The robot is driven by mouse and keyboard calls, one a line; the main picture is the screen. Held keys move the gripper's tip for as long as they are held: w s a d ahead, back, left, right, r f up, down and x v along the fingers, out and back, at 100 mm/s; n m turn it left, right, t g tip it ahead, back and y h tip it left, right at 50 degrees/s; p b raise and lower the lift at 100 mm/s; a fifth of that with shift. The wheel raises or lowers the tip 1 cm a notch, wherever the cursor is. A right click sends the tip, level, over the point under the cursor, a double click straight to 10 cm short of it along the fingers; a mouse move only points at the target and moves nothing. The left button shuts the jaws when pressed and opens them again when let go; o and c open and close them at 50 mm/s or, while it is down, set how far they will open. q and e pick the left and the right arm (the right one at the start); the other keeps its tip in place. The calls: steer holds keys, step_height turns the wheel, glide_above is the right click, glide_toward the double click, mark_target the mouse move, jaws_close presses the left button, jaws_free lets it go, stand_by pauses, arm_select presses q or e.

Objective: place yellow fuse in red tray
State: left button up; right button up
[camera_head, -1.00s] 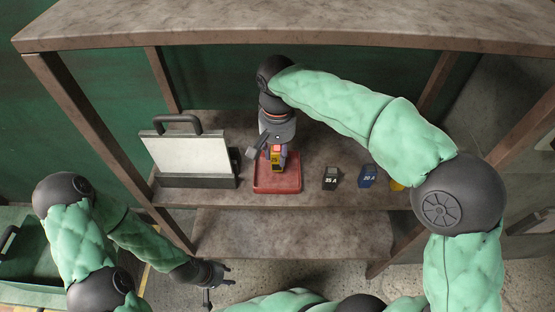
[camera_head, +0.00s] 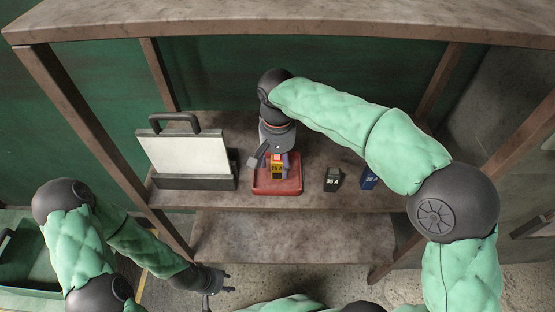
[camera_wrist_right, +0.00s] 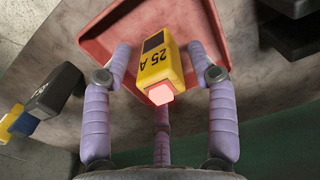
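The yellow fuse (camera_head: 277,171), marked 25 A with a pinkish-red end, is at the red tray (camera_head: 290,187) on the shelf. In the right wrist view the fuse (camera_wrist_right: 160,68) shows against the tray floor (camera_wrist_right: 120,38). My right gripper (camera_head: 271,162) is over the tray with its fingers spread around the fuse. In the right wrist view, gaps show between the side fingers (camera_wrist_right: 160,60) and the fuse. Whether the fuse's underside touches the tray floor is hidden. My left gripper (camera_head: 225,282) is low at the left, away from the tray, its fingers apart and empty.
A black 35 A fuse (camera_head: 332,180) and a blue 20 A fuse (camera_head: 368,178) stand right of the tray. A white panel case with a dark handle (camera_head: 182,154) stands close on its left. Shelf posts flank the space. The lower shelf (camera_head: 290,235) is bare.

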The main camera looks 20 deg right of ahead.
mark_target(278, 158)
steer(key=shift+r, duration=0.1)
step_height(278, 158, up, 8)
steer(key=p, duration=0.3)
steer(key=shift+p, duration=0.35)
